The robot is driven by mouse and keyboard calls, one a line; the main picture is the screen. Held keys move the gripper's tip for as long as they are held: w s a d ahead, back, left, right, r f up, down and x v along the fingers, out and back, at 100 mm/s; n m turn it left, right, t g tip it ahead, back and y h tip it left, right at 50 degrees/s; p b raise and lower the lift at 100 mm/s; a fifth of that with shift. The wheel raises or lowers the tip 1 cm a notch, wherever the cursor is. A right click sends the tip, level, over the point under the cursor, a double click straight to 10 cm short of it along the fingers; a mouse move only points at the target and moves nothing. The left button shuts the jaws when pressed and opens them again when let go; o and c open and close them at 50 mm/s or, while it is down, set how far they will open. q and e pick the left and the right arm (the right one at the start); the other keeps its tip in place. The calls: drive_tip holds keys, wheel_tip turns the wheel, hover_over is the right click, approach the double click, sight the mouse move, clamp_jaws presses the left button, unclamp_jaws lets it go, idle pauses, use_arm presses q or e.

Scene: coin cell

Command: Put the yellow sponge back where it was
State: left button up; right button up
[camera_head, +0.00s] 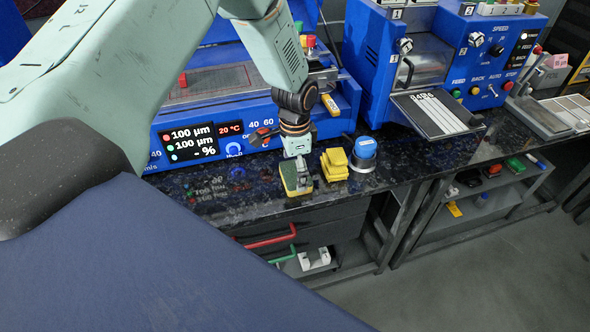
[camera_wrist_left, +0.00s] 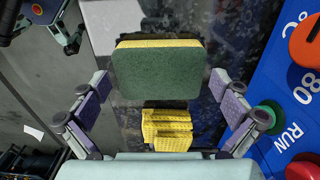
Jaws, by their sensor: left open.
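A yellow sponge with a green scouring face (camera_head: 289,187) is on the dark speckled counter, near its front edge. In the left wrist view its green face (camera_wrist_left: 157,72) fills the middle, with a yellow strip along its far edge. My left gripper (camera_head: 300,172) points down just over this sponge. Its open fingers (camera_wrist_left: 158,90) stand on either side of the sponge, with a gap showing at each side. A stack of yellow sponges (camera_head: 335,165) stands right beside it and also shows in the left wrist view (camera_wrist_left: 167,130). What seems to be my right gripper (camera_wrist_left: 52,22) shows partly at the upper left.
A blue-topped round container (camera_head: 364,153) stands right of the stack. Blue machines (camera_head: 245,120) line the back of the counter (camera_head: 240,197). Drawers with red and green handles (camera_head: 270,240) are below. Bare counter lies left of the sponge and right of the container.

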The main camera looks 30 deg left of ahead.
sight(296, 172)
use_arm(q)
wheel_tip(296, 172, up, 12)
drive_tip(key=p, duration=0.1)
drive_tip(key=shift+f, duration=0.2)
drive_tip(key=shift+a, duration=0.1)
idle(0.3)
